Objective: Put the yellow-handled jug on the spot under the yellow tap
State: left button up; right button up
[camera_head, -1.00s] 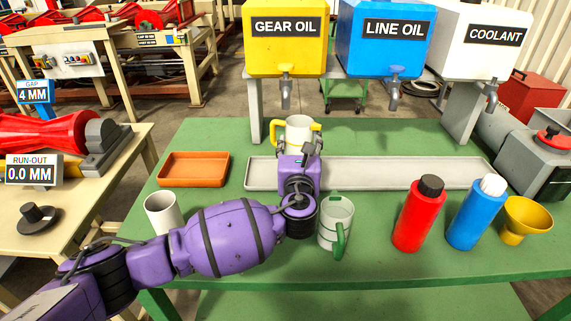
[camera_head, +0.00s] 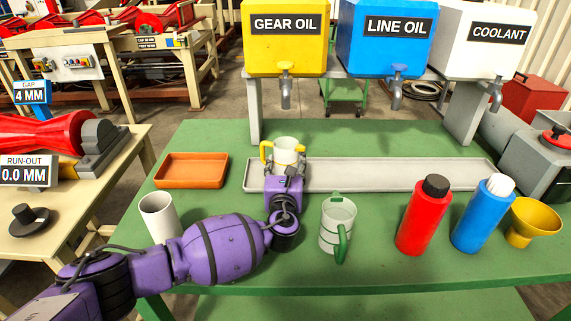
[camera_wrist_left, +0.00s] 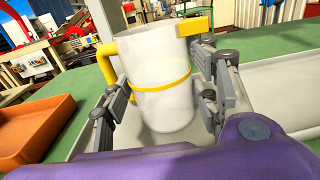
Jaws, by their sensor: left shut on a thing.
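The yellow-handled jug (camera_head: 286,150), white with a yellow band, is upright at the left end of the long grey tray. My left gripper (camera_head: 285,172) is shut on it from the near side. In the left wrist view the jug (camera_wrist_left: 160,100) stands between the fingers of my left gripper (camera_wrist_left: 160,105), with its yellow handle to the left. I cannot tell whether its base touches the tray. The yellow tap (camera_head: 286,88) is on the yellow GEAR OIL tank (camera_head: 284,50), above and behind the jug. My right gripper is not in view.
The grey tray (camera_head: 400,174) is bare to the right. An orange tray (camera_head: 191,170) lies left. A white cup (camera_head: 160,217), a green-handled jug (camera_head: 338,224), red bottle (camera_head: 423,220), blue bottle (camera_head: 481,215) and yellow funnel (camera_head: 532,218) stand on the green table (camera_head: 400,270).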

pick_arm(q)
jog(key=o, duration=1.3)
jog(key=shift+o, duration=0.2)
jog(key=shift+s, duration=0.1)
jog(key=s, duration=0.8)
jog(key=s+p, duration=0.1)
jog(key=s, duration=0.3)
jog(key=shift+a, duration=0.3)
jog(key=shift+w, duration=0.1)
